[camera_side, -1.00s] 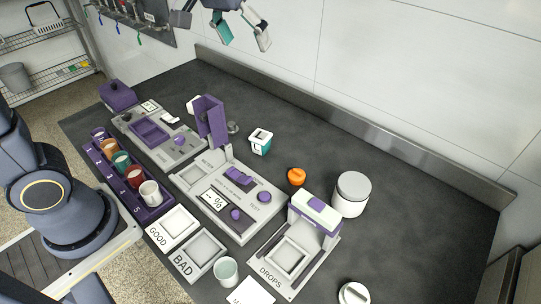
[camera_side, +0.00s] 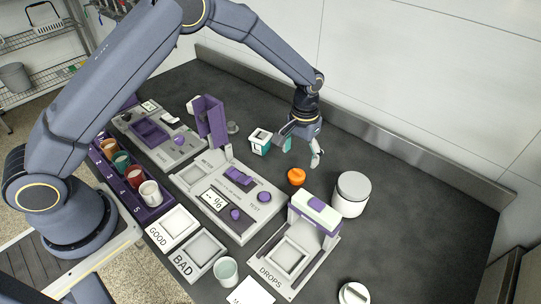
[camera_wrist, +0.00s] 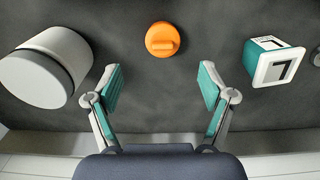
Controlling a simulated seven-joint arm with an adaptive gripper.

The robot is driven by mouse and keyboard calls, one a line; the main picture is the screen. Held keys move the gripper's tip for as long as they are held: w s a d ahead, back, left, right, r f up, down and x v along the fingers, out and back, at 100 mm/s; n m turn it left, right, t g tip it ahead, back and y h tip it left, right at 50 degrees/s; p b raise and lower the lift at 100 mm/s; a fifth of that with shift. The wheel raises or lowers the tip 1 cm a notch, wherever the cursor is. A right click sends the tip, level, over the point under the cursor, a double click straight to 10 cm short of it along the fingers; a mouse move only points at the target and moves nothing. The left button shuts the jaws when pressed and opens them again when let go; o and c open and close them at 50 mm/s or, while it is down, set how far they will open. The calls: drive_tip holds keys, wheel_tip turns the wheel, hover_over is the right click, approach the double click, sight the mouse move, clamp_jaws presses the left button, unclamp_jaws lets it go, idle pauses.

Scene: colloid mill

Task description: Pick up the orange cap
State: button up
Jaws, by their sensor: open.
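The orange cap (camera_side: 296,177) lies on the dark counter, between the white jar and the teal-and-white cube. In the wrist view the cap (camera_wrist: 162,39) shows from above, with a raised grip bar across it. My gripper (camera_side: 302,152) hangs above the counter, on the far side of the cap. In the wrist view my gripper (camera_wrist: 158,88) has its fingers spread wide with nothing between them. The cap lies beyond the fingertips, roughly centred between them. It is apart from both fingers.
A white jar (camera_side: 351,194) stands right of the cap, and a teal-and-white cube (camera_side: 260,141) stands left of it. The DROPS device (camera_side: 315,213) and the grey-purple meter (camera_side: 232,197) sit nearer the front. The counter (camera_side: 415,205) at the right is mostly clear.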

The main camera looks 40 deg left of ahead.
sight(297, 170)
drive_tip(key=f, duration=0.8)
drive_tip(key=shift+a+f, duration=0.15)
drive_tip(key=shift+a, duration=0.05)
drive_tip(key=c, duration=1.1)
